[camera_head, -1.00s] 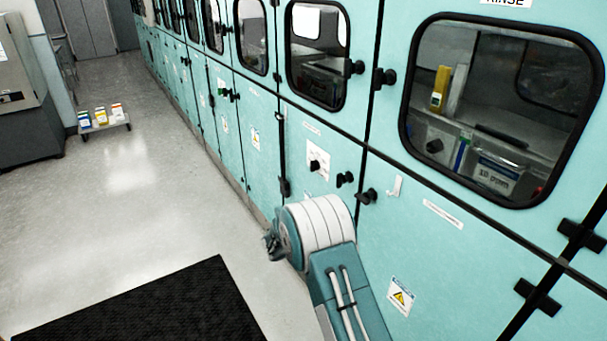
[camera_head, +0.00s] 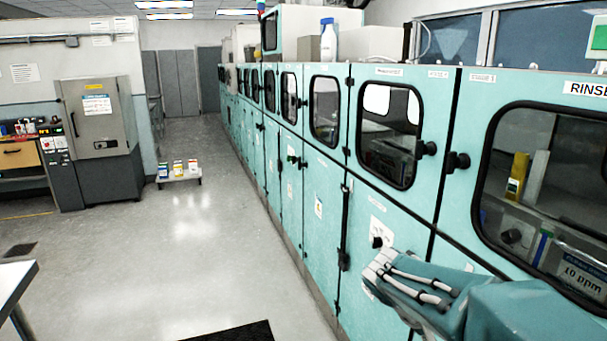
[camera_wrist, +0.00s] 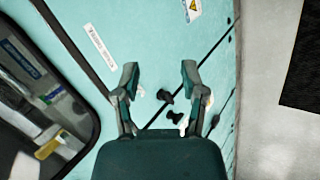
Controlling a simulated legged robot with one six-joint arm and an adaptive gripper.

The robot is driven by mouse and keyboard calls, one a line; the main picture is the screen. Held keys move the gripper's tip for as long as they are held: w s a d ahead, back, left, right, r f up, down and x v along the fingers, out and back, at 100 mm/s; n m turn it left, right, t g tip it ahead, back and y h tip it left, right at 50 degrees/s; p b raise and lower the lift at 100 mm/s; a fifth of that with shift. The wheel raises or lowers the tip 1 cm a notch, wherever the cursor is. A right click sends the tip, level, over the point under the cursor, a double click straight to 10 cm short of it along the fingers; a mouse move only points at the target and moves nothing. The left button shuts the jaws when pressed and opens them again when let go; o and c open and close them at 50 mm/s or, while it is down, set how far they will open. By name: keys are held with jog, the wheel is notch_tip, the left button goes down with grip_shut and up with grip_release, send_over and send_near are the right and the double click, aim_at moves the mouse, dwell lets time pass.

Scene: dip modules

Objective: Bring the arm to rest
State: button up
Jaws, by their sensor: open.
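My gripper (camera_wrist: 160,85) shows in the wrist view with its two fingers spread apart and nothing between them. It hangs in front of the teal cabinet wall (camera_wrist: 140,35), with black knobs seen beyond and between the fingers. In the head view my teal and white arm crosses the lower right, beside the cabinet doors.
A long row of teal cabinets (camera_head: 325,205) with windows and protruding knobs (camera_head: 457,161) runs along the right. A low cart (camera_head: 180,181) with several boxes, a grey machine (camera_head: 101,120) and a table edge (camera_head: 18,285) stand left. A black mat (camera_head: 240,333) lies in front.

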jog(key=s+a+r+t+y, duration=0.1)
jog(key=s+a+t+y, duration=0.1)
jog(key=s+a+y, duration=0.2)
jog(key=s+a+r+t+y, duration=0.1)
jog(key=s+a, duration=0.4)
jog(key=s, duration=0.6)
jog(key=t+y, duration=0.1)
jog(key=y, duration=0.1)
jog(key=shift+a+r+t+y, duration=0.25)
jog(key=shift+a+t+y, duration=0.05)
jog(key=shift+y, duration=0.1)
jog(key=shift+o, duration=0.3)
